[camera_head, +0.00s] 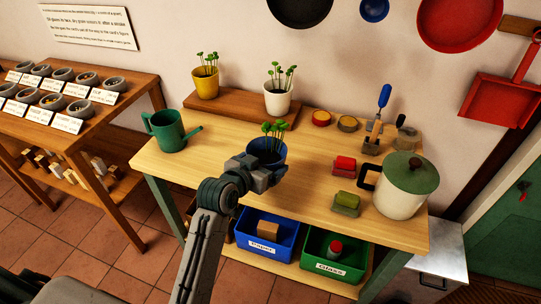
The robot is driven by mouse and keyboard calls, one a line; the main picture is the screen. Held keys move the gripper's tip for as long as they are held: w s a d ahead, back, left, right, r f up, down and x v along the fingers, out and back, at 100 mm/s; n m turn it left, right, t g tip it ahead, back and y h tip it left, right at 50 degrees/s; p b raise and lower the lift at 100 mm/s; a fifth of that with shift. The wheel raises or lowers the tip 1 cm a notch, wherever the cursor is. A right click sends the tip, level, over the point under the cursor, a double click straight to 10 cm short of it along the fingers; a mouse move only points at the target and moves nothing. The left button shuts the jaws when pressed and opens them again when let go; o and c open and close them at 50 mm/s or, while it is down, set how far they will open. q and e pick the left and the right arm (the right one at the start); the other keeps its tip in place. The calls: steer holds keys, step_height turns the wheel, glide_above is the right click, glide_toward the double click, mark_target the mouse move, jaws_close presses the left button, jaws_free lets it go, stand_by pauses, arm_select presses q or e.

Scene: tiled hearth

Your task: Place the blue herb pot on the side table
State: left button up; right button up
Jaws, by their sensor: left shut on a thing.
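The blue herb pot (267,154), with green sprouts on top, is over the middle of the wooden table with green legs (318,186). My left gripper (262,169) is shut on the pot from the near side and hides its lower part. The pot looks upright. I cannot tell whether its base touches the tabletop. My right gripper is out of view.
A green watering can (169,130) stands left; yellow (206,82) and white herb pots (278,98) stand on a raised shelf behind. A lidded cream pot (400,188) and brushes are at right. Blue (254,247) and green bins (319,265) sit below.

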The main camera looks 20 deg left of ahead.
mark_target(268, 151)
arm_select(q)
steer(key=w+p, duration=0.1)
steer(key=w, duration=0.4)
steer(key=shift+w, duration=0.25)
steer(key=shift+w+f, duration=0.25)
steer(key=shift+w, duration=0.3)
step_height(268, 151, down, 3)
steer(key=shift+r+p, duration=0.1)
steer(key=shift+p, duration=0.5)
steer(key=shift+f, duration=0.25)
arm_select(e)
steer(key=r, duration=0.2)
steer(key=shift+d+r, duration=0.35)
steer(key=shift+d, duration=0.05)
arm_select(q)
steer(key=shift+f, duration=0.2)
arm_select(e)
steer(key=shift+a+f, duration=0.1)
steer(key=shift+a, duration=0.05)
